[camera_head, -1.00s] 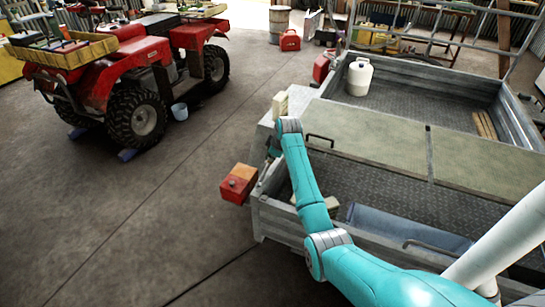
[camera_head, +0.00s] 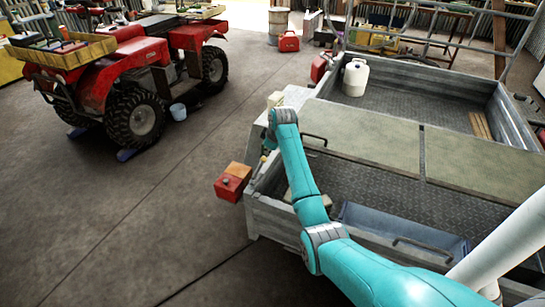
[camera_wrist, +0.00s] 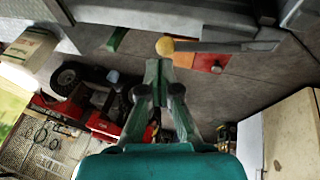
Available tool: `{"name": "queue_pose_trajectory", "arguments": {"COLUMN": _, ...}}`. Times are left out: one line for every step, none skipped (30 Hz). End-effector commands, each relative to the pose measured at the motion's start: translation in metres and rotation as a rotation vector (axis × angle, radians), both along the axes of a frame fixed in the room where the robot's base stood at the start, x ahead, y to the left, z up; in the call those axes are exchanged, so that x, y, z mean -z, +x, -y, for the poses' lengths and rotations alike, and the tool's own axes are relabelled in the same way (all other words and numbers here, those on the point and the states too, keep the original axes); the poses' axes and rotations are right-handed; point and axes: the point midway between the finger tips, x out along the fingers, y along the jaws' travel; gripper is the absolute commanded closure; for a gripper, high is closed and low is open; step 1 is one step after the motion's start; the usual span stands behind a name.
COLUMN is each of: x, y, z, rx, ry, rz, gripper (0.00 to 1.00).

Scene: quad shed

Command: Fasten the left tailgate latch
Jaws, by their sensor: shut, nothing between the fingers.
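The latch lever shows in the wrist view as a dark grey bar with a yellow round knob (camera_wrist: 165,46) at its left end. The bar runs right along the grey trailer side (camera_wrist: 150,14). My gripper (camera_wrist: 158,66) is shut and empty, its fingertips just below the knob in the wrist view. I cannot tell whether they touch it. In the head view my arm reaches to the trailer's left side, and the gripper is mostly hidden behind the wrist. The near trailer wall (camera_head: 280,222) is upright. The latch's catch cannot be made out.
A red and orange box (camera_head: 232,182) sits at the trailer's left outer side; it also shows in the wrist view (camera_wrist: 205,62). A blue-grey tray (camera_head: 365,217) and grey-green boards (camera_head: 370,135) are in the trailer. The red quad (camera_head: 130,60) stands left, with open floor between.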

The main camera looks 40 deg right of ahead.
Motion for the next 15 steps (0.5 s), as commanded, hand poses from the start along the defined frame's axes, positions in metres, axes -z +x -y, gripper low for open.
{"name": "queue_pose_trajectory", "arguments": {"x": -0.007, "y": -0.003, "z": 0.001, "rx": 0.0, "ry": -0.001, "rz": 0.002, "gripper": 1.0}}
{"name": "queue_pose_trajectory", "arguments": {"x": -0.011, "y": -0.005, "z": 0.001, "rx": 0.001, "ry": -0.001, "rz": 0.003, "gripper": 1.0}}
{"name": "queue_pose_trajectory", "arguments": {"x": -0.015, "y": -0.007, "z": 0.001, "rx": 0.001, "ry": -0.001, "rz": 0.002, "gripper": 1.0}}
{"name": "queue_pose_trajectory", "arguments": {"x": -0.019, "y": -0.009, "z": 0.0, "rx": 0.002, "ry": -0.002, "rz": 0.002, "gripper": 1.0}}
{"name": "queue_pose_trajectory", "arguments": {"x": -0.023, "y": -0.011, "z": 0.0, "rx": 0.002, "ry": -0.002, "rz": 0.002, "gripper": 1.0}}
{"name": "queue_pose_trajectory", "arguments": {"x": -0.029, "y": -0.013, "z": 0.0, "rx": 0.002, "ry": -0.002, "rz": 0.002, "gripper": 1.0}}
{"name": "queue_pose_trajectory", "arguments": {"x": -0.033, "y": -0.015, "z": 0.0, "rx": 0.002, "ry": -0.003, "rz": 0.003, "gripper": 1.0}}
{"name": "queue_pose_trajectory", "arguments": {"x": -0.037, "y": -0.016, "z": 0.0, "rx": 0.002, "ry": -0.002, "rz": 0.002, "gripper": 1.0}}
{"name": "queue_pose_trajectory", "arguments": {"x": -0.044, "y": -0.019, "z": 0.0, "rx": 0.002, "ry": -0.003, "rz": 0.003, "gripper": 1.0}}
{"name": "queue_pose_trajectory", "arguments": {"x": -0.048, "y": -0.021, "z": -0.001, "rx": 0.002, "ry": -0.003, "rz": 0.003, "gripper": 1.0}}
{"name": "queue_pose_trajectory", "arguments": {"x": -0.053, "y": -0.023, "z": -0.001, "rx": 0.002, "ry": -0.002, "rz": 0.002, "gripper": 1.0}}
{"name": "queue_pose_trajectory", "arguments": {"x": -0.059, "y": -0.025, "z": -0.001, "rx": 0.002, "ry": -0.002, "rz": 0.004, "gripper": 1.0}}
{"name": "queue_pose_trajectory", "arguments": {"x": -0.064, "y": -0.027, "z": -0.001, "rx": 0.002, "ry": -0.002, "rz": 0.002, "gripper": 1.0}}
{"name": "queue_pose_trajectory", "arguments": {"x": -0.068, "y": -0.029, "z": -0.001, "rx": 0.002, "ry": -0.002, "rz": 0.004, "gripper": 1.0}}
{"name": "queue_pose_trajectory", "arguments": {"x": -0.073, "y": -0.031, "z": -0.002, "rx": 0.002, "ry": -0.002, "rz": 0.002, "gripper": 1.0}}
